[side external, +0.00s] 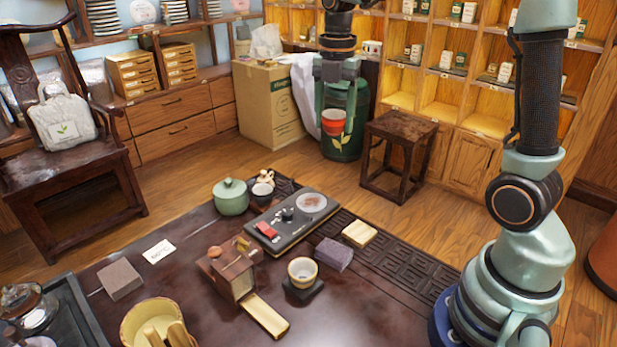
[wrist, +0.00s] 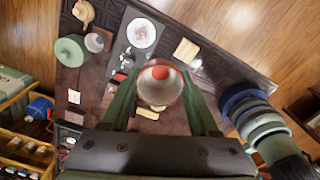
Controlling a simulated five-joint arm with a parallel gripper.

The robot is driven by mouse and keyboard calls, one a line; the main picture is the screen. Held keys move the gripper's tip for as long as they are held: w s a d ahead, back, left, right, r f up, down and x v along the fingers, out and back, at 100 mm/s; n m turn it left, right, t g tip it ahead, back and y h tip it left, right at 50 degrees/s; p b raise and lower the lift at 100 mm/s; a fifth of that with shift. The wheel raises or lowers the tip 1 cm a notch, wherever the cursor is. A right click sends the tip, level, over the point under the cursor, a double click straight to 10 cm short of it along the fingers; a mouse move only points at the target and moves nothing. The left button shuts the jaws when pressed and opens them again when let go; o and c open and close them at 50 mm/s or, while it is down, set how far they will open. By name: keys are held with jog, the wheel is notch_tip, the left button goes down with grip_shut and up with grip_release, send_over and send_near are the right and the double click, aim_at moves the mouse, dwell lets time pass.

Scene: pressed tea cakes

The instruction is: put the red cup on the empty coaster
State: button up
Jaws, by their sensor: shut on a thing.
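The red cup (side external: 333,126) is held between the fingers of my gripper (side external: 335,112), high above and beyond the table's far edge. In the wrist view a rounded pale and reddish cup shape (wrist: 158,88) sits between the two green fingers of my gripper (wrist: 158,78). A cream cup (side external: 302,268) stands on a dark square coaster (side external: 302,292) near the middle of the table.
A black tray (side external: 274,243) with a round disc and a red piece lies on the table (side external: 200,235). A purple-grey block (side external: 333,254), a yellow block (side external: 361,234) and a wooden box (side external: 230,272) stand nearby. A dark stool (side external: 402,126) stands beyond the table.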

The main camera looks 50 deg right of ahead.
send_over(360, 231)
jog(key=f, duration=0.2)
notch_tip(360, 231, down, 20)
jog(key=shift+r, duration=0.2)
jog(key=shift+f, duration=0.2)
dwell(0.3)
jog(key=o, duration=1.3)
jog(key=shift+o, duration=0.2)
